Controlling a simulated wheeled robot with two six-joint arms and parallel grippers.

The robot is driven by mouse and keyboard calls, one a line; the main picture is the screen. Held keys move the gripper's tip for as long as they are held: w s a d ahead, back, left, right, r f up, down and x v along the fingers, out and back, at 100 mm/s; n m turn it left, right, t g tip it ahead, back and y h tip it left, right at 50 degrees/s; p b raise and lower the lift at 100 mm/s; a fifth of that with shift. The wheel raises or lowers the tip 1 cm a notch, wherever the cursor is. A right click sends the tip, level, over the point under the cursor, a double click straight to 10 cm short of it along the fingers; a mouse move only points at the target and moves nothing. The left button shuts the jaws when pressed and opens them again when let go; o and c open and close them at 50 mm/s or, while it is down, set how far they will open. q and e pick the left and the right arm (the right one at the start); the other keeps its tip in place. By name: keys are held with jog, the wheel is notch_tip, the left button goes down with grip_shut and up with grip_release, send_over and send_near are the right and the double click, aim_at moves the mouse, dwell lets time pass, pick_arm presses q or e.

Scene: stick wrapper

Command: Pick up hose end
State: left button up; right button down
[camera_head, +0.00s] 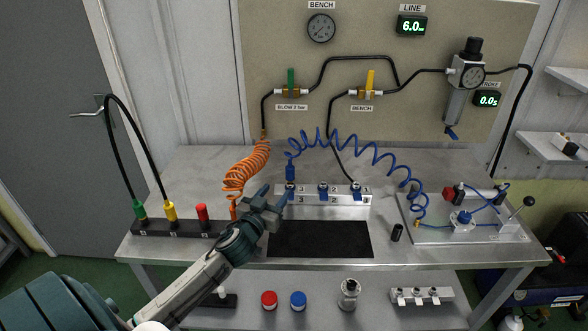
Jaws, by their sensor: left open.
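A blue coiled hose (372,152) stretches over the bench. Its left end has a blue connector (290,172) upright above the left port of the white port block (340,198). Its right end hangs down to the plate on the right. An orange coiled hose (246,168) hangs from the panel, its lower end (233,211) close left of my gripper. A black hose (125,108) arches between a green plug and a yellow plug in the black strip (188,230). My right gripper is not in view.
A dark mat (320,238) lies before the port block. A small black cylinder (397,232) stands right of it. A metal plate (465,235) with fittings is at the right. The lower shelf (325,317) holds red and blue caps. The bench's back left is clear.

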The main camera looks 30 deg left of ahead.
aim_at(288, 171)
pick_arm(q)
jog(key=w, duration=0.1)
jog(key=w+p, duration=0.1)
jog(key=w, duration=0.1)
jog(key=w+p, duration=0.1)
jog(key=shift+w+a+r, duration=0.25)
jog(key=shift+a+r, duration=0.05)
jog(key=shift+r, duration=0.05)
jog(key=shift+w+f, duration=0.1)
jog(key=shift+w, duration=0.15)
jog(key=w+p, duration=0.1)
jog(key=w+r+p, duration=0.1)
jog(key=w, duration=0.1)
jog(key=w+p, duration=0.1)
jog(key=shift+w+a+r+p, duration=0.15)
jog(key=shift+w+a+p, duration=0.05)
jog(key=shift+a+p, duration=0.15)
jog(key=shift+w+f, duration=0.2)
jog(key=shift+w, duration=0.25)
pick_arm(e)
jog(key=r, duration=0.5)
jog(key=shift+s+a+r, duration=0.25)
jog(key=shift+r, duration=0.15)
pick_arm(q)
grip_shut()
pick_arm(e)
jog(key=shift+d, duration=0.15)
pick_arm(q)
jog(key=shift+r, duration=0.1)
